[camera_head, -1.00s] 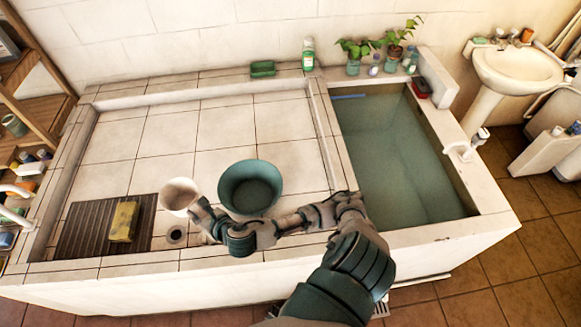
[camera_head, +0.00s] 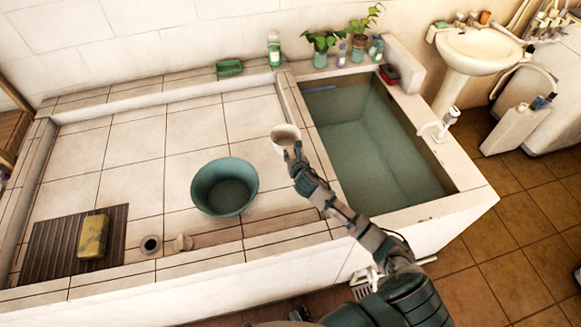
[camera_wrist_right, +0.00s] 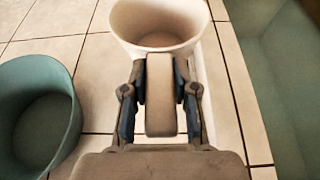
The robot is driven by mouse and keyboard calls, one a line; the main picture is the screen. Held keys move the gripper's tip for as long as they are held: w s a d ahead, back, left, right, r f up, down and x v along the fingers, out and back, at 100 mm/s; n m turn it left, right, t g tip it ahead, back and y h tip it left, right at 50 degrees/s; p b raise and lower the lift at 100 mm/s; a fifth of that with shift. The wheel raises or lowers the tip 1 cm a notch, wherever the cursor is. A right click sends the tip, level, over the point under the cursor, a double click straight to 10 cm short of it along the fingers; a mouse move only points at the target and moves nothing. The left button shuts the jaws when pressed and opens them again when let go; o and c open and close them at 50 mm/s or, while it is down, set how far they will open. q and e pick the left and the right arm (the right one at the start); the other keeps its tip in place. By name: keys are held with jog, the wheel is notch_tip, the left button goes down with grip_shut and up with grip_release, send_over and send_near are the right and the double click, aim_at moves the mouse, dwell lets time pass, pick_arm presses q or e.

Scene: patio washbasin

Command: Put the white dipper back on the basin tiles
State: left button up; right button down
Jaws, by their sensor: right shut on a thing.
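The white dipper (camera_head: 285,131) is in my right gripper (camera_head: 295,158), over the right side of the tiled basin floor (camera_head: 135,145), close to the ledge beside the water tank. In the right wrist view, the dipper's cup (camera_wrist_right: 160,42) is ahead of the jaws and its handle (camera_wrist_right: 160,95) lies between the fingers of my right gripper (camera_wrist_right: 160,72). The cup's mouth faces up. I cannot tell whether its base touches the tiles.
A green bowl (camera_head: 224,187) stands left of the dipper. A yellow sponge (camera_head: 93,236) lies on a dark slatted mat (camera_head: 53,245), with a drain (camera_head: 150,244) and a small pale lump (camera_head: 183,242) nearby. The water tank (camera_head: 368,145) is on the right. Tiles behind the bowl are bare.

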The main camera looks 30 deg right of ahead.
jog(key=f+b, duration=0.1)
jog(key=f, duration=0.4)
jog(key=f+b, duration=0.1)
jog(key=f, duration=0.5)
jog(key=shift+w+d+b, duration=0.15)
jog(key=shift+w+b, duration=0.05)
jog(key=shift+b, duration=0.1)
jog(key=shift+d+f, duration=0.15)
jog(key=c, duration=1.2)
grip_release()
jog(key=shift+a, duration=0.4)
jog(key=o, duration=0.3)
jog(key=shift+a+r, duration=0.2)
jog(key=shift+a, duration=0.15)
pick_arm(q)
jog(key=w+a, duration=0.1)
jog(key=w, duration=0.5)
jog(key=shift+w+a, duration=0.15)
jog(key=shift+a, duration=0.25)
pick_arm(e)
jog(key=shift+a+r, duration=0.2)
jog(key=shift+a, duration=0.15)
